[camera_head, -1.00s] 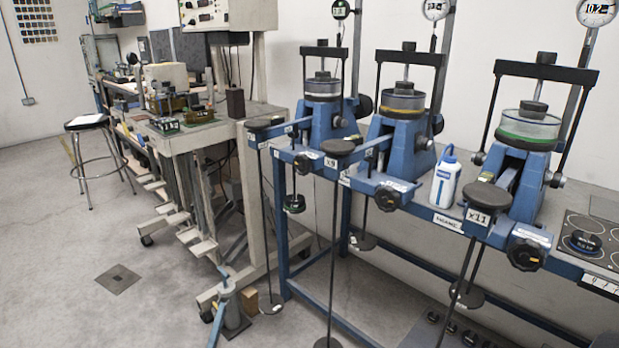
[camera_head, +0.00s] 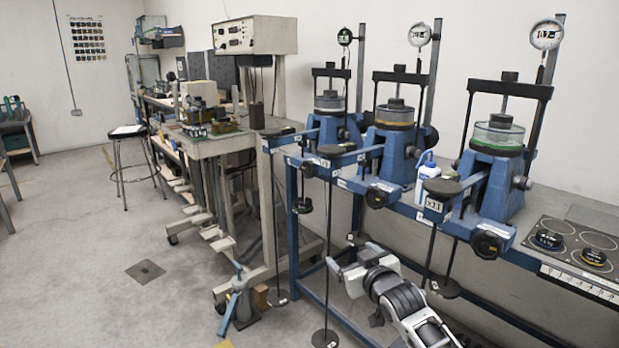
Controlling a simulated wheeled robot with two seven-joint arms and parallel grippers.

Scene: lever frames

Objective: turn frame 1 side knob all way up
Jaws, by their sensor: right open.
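Three blue lever frames stand in a row on the bench: a left one (camera_head: 326,128), a middle one (camera_head: 398,135) and a right one (camera_head: 497,165). I cannot read which is frame 1. Black star-shaped knobs show low at the front of each: left (camera_head: 302,205), middle (camera_head: 376,198), right (camera_head: 487,244). Rounder dark side knobs show by the middle frame (camera_head: 430,136) and the right frame (camera_head: 521,183). My right gripper (camera_head: 340,272) is open and empty, below and in front of the bench edge, apart from all knobs. My left gripper is out of view.
Thin hanger rods with round discs (camera_head: 326,338) hang in front of the bench near my right arm. A white bottle (camera_head: 427,178) stands between the middle and right frames. Open floor (camera_head: 90,280) lies at the left.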

